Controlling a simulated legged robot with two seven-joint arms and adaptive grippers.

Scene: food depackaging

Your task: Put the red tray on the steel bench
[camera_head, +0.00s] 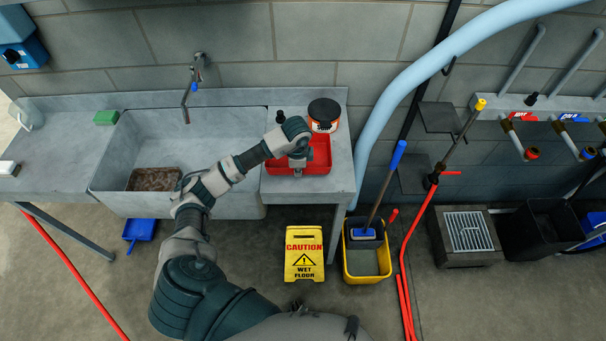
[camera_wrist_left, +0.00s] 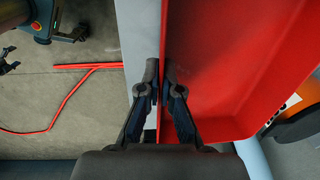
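The red tray (camera_head: 318,160) stands on the right-hand top of the steel bench (camera_head: 343,180), right of the sink. My left gripper (camera_head: 299,160) is at the tray, reaching over the sink. In the left wrist view, the gripper's fingers (camera_wrist_left: 160,85) are close together, one on each side of the tray's wall (camera_wrist_left: 167,40), and look shut on it. The tray's inside (camera_wrist_left: 215,75) looks empty where it shows. The tray seems to rest on the bench. My right gripper is not in the head view; dark arm parts at the wrist view's upper left do not show its state.
A black-lidded jar (camera_head: 324,113) and a small dark bottle stand behind the tray. A pale blue pipe (camera_head: 375,130) runs close right of the bench. A yellow caution sign (camera_head: 304,254) and mop bucket (camera_head: 367,262) stand below.

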